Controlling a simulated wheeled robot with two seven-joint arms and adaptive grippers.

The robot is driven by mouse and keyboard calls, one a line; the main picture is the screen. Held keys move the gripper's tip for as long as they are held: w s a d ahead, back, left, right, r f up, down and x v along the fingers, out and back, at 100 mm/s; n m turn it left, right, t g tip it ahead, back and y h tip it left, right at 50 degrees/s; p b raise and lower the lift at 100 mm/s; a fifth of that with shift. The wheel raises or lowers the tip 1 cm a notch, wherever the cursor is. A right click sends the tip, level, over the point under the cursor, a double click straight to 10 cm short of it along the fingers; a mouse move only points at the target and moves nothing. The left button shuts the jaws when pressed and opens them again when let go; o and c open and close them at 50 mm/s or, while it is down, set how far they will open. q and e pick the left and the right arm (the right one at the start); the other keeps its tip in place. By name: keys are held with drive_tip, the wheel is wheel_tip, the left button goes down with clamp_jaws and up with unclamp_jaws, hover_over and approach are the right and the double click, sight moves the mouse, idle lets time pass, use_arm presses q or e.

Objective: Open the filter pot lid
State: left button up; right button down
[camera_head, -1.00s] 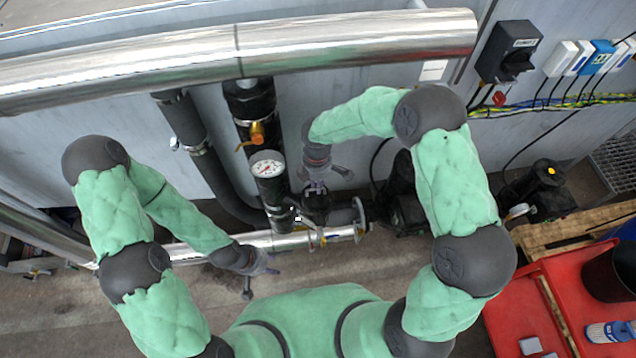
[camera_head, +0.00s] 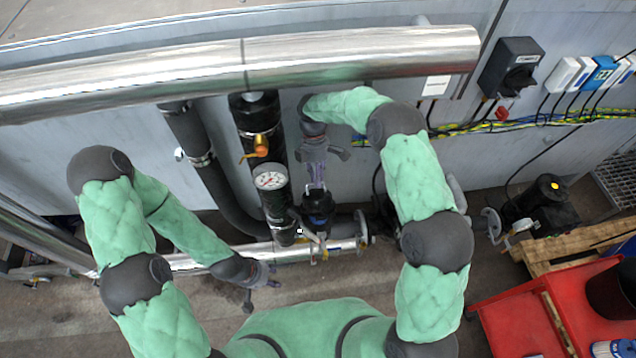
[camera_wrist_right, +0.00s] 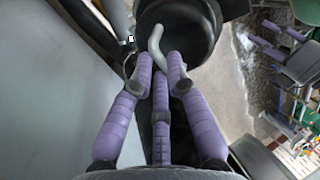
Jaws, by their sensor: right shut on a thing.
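The filter pot (camera_head: 318,207) is a black cylinder in the pipework, right of the pressure gauge in the head view. In the right wrist view its round black lid (camera_wrist_right: 195,40) has a light grey curved handle (camera_wrist_right: 156,40). My right gripper (camera_head: 316,182) is above the pot, its purple fingers pointing down. In the wrist view its fingertips (camera_wrist_right: 160,75) are closed around the lower end of the handle. I cannot tell whether the lid is seated or raised. My left gripper (camera_head: 268,274) is by the lower silver pipe, apart from the pot; its finger opening is unclear.
A gauge (camera_head: 270,178) and orange valve (camera_head: 260,146) sit on the black pipe left of the pot. A large silver pipe (camera_head: 240,70) crosses above. A red cart (camera_head: 505,325) and wooden pallet (camera_head: 545,250) stand at right.

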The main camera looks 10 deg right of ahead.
drive_tip(key=shift+w+f, duration=0.15)
drive_tip(key=shift+f, duration=0.1)
idle(0.3)
